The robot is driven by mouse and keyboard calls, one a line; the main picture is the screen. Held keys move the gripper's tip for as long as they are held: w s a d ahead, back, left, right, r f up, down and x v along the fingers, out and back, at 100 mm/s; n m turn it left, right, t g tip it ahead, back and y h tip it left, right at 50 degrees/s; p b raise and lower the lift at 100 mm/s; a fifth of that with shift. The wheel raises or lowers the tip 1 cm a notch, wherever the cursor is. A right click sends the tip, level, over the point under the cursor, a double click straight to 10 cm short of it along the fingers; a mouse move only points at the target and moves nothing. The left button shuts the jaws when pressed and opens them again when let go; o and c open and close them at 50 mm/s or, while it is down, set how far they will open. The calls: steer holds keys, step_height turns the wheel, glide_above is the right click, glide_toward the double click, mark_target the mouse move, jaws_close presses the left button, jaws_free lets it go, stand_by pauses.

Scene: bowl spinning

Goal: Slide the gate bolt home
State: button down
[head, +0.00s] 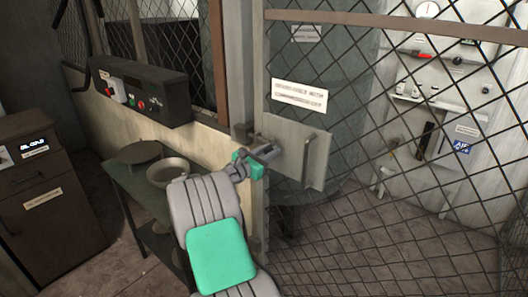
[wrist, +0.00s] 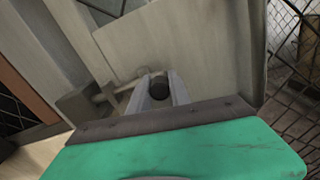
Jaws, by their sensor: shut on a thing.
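The gate is a mesh panel with a pale plate (head: 312,165) that carries the bolt and a bar handle (head: 308,158). My gripper (head: 268,152) is at the left part of this plate, by the gate's post. In the wrist view, my gripper (wrist: 159,88) is shut on the dark round knob (wrist: 159,88) of the bolt. A pale bolt rod (wrist: 122,88) runs left from the knob toward a block (wrist: 75,104) on the post. I cannot tell whether the rod's end is inside the block. The fingers hide part of the bolt in the head view.
A green table (head: 128,190) with a bowl (head: 167,172) and a round plate (head: 139,152) stands left of my arm. A control box (head: 130,90) with buttons hangs on the wall above. A brown cabinet (head: 40,200) is at far left. Wire mesh (head: 400,200) fills the right side.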

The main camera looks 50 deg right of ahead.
steer(key=shift+w, duration=0.15)
steer(key=c, duration=1.3)
jaws_free()
steer(key=shift+w, duration=0.2)
steer(key=shift+o, duration=0.5)
steer(key=shift+s, duration=0.1)
steer(key=a+b, duration=0.1)
steer(key=a, duration=0.7)
steer(key=shift+w, duration=0.3)
